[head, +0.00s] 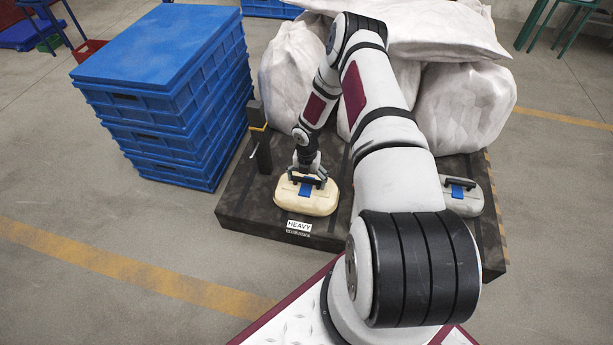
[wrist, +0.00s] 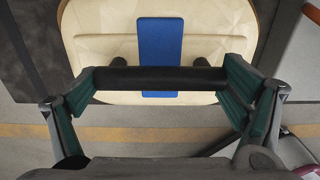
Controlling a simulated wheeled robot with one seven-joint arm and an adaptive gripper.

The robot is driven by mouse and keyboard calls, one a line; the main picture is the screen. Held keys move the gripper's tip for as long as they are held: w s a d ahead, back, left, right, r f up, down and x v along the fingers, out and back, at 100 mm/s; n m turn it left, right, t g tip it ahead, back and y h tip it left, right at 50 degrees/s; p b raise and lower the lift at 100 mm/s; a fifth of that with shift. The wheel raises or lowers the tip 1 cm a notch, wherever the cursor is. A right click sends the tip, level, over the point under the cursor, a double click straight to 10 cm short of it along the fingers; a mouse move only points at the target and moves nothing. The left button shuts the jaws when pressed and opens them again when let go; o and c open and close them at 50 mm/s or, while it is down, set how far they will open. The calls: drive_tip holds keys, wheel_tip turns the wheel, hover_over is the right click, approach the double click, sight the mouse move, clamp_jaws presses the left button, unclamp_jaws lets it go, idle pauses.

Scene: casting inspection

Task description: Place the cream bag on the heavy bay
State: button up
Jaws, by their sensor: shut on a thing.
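The cream bag (head: 307,196) lies on the dark platform by the white HEAVY label (head: 299,225), at the front left of that platform. It has a blue patch and a black handle. My gripper (head: 306,178) is above the bag with its fingers at the handle. In the wrist view my gripper (wrist: 160,82) is shut on the black handle of the cream bag (wrist: 100,50), one finger at each end of it. The heavy bay (head: 244,205) is the platform area behind that label. The bag's underside is hidden, so I cannot tell if it bears fully on the platform.
A grey bag (head: 463,197) with a blue patch lies at the platform's right. Large white sacks (head: 468,105) stand behind. Stacked blue crates (head: 165,105) stand to the left, and a dark post (head: 261,145) rises at the platform's left edge. The floor at left front is clear.

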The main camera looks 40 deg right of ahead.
drive_tip(key=shift+w+f, duration=0.15)
drive_tip(key=shift+f, duration=0.05)
drive_tip(key=o, duration=1.7)
drive_tip(key=shift+r, duration=0.15)
